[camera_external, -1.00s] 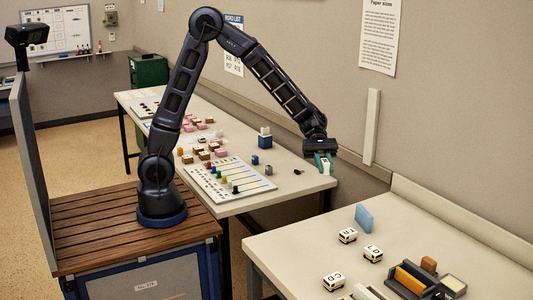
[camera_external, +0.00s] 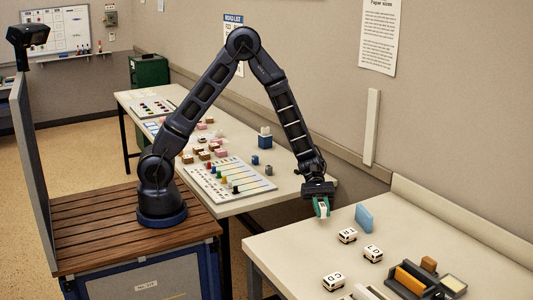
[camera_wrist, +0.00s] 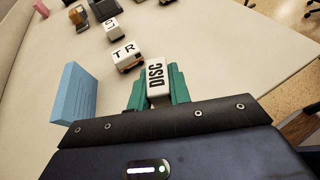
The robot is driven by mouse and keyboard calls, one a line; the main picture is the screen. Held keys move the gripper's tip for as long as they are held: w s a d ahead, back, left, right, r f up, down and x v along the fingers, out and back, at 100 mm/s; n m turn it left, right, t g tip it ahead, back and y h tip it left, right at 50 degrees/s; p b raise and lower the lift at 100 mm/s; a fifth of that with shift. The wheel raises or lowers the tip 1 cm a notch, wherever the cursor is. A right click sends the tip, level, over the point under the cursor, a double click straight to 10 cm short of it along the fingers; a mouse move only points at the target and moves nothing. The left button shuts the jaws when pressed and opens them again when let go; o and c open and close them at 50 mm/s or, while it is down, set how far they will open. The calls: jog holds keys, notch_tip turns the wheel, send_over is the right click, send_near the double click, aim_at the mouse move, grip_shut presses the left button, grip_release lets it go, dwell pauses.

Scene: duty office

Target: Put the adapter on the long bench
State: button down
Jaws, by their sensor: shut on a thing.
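My gripper (camera_external: 322,212) is shut on a small white block marked DISC (camera_wrist: 156,76), held between green fingers. I cannot tell for sure whether this block is the adapter. The gripper points down by the far left edge of the near bench (camera_external: 290,255), left of a blue upright block (camera_external: 364,217). The blue block also shows at left in the wrist view (camera_wrist: 75,92). I cannot tell how high the held block is above the bench. A longer bench (camera_external: 265,199) runs along the wall behind. Which of the two is the long bench is not marked.
White lettered blocks (camera_external: 347,236) stand on the near bench, one marked TR in the wrist view (camera_wrist: 127,55). A dark holder with an orange piece (camera_external: 410,279) is farther right. The wall bench holds a peg board (camera_external: 228,184) and several small blocks.

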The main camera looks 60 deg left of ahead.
aim_at(321, 225)
jog(key=shift+f, duration=1.85)
jog(key=c, duration=1.3)
grip_release()
jog(key=shift+f, duration=0.1)
